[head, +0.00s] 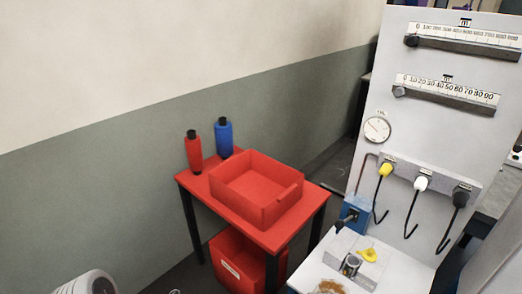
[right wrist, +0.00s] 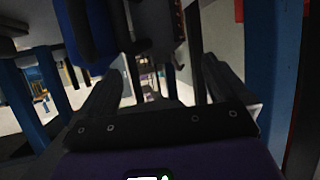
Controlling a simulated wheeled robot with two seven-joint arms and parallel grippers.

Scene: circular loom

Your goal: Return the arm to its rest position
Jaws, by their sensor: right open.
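My right gripper (right wrist: 160,85) shows only in the right wrist view. Its two dark fingers stand apart, and I see nothing held between them. Dark machine parts fill the space above and beyond the fingers. My right arm does not show in the head view. My left gripper is not in view.
Blue posts (right wrist: 275,80) stand close on both sides in the right wrist view. In the head view, a red table (head: 268,237) carries a red tray (head: 283,213), a red bottle (head: 193,153) and a blue bottle (head: 223,137). A grey-white panel (head: 425,130) stands right.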

